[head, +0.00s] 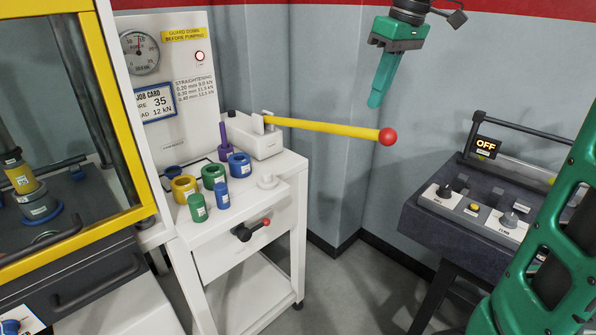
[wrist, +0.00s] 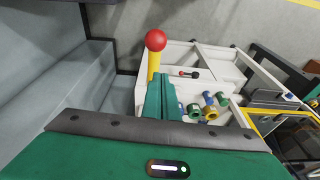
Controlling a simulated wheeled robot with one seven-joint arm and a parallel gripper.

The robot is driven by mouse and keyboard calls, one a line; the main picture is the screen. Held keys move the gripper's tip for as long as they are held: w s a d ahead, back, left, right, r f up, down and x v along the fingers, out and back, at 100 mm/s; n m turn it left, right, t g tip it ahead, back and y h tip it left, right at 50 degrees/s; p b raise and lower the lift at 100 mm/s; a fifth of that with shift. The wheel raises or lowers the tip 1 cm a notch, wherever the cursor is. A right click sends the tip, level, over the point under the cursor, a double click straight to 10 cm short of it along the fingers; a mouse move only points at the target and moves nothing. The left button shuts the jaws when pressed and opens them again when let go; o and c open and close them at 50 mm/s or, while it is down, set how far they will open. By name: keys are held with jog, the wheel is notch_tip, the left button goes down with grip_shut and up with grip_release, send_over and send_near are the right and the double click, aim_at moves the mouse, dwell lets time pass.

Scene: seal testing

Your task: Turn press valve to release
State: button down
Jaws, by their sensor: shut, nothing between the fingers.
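A small lever with a dark hub and red tip (head: 247,230), which looks like the press valve, is on the front of the white cart. Its bar points right and slightly up. It also shows small in the wrist view (wrist: 189,74). My gripper (head: 375,101) is shut and empty, pointing down in the air above and right of the cart, away from the lever. Its green fingers show in the wrist view (wrist: 166,85). The yellow pump handle (head: 325,126) with a red ball end reaches out from the white pump block (head: 254,141); its ball (wrist: 156,40) shows beyond my fingers.
Blue, green and yellow rings and cylinders (head: 185,187) stand on the white cart top (head: 283,168). The yellow-framed press guard (head: 120,120) is at left. A dark control bench (head: 425,212) with an OFF display (head: 486,145) is at right. Open floor (head: 350,275) lies between.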

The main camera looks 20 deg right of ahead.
jog(key=s+a+f+m+t, duration=0.1)
jog(key=s+a+f+m, duration=0.15)
jog(key=f, duration=0.55)
jog(key=s+a+f+m+t, duration=0.1)
jog(key=s+a+f+m, duration=0.2)
jog(key=f, duration=0.5)
jog(key=s+d+f+m+g, duration=0.1)
jog(key=s+d+f+m, duration=0.1)
jog(key=s+d, duration=0.2)
jog(key=s+d+f+m+g, duration=0.2)
jog(key=s+d, duration=0.3)
jog(key=s, duration=0.5)
jog(key=s+d+f+m+g+h, duration=0.1)
jog(key=s+d+f+m, duration=0.1)
jog(key=s, duration=0.5)
jog(key=d+f, duration=0.1)
jog(key=d, duration=0.1)
jog(key=shift+s+d+f, duration=0.3)
jog(key=shift+s+f, duration=0.1)
jog(key=shift+a, duration=0.1)
